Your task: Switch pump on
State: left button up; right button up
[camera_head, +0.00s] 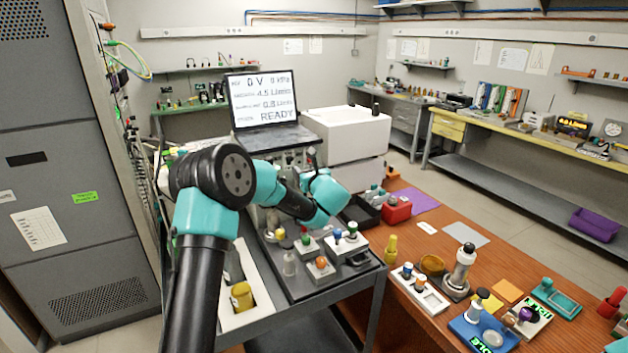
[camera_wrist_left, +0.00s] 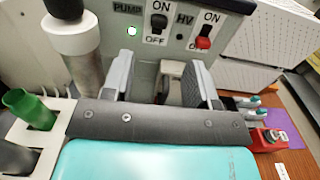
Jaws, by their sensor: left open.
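In the left wrist view, the pump switch (camera_wrist_left: 158,24) is a black toggle between ON and OFF marks on a grey panel (camera_wrist_left: 183,52). To the right is the HV switch (camera_wrist_left: 204,38), with a red lower part. In the head view, my left wrist covers the panel front, hiding the jaws and switches. My right gripper is not in view.
A laptop (camera_head: 262,105) above the panel reads READY, 0 V and 0 kPa. A white box (camera_head: 345,130) stands to its right. Several knobbed parts crowd the grey cart top (camera_head: 300,285) below my arm.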

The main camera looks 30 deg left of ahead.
pick_arm(q)
jog(key=v, duration=0.6)
jog(key=shift+s+d, duration=0.15)
jog(key=shift+d, duration=0.05)
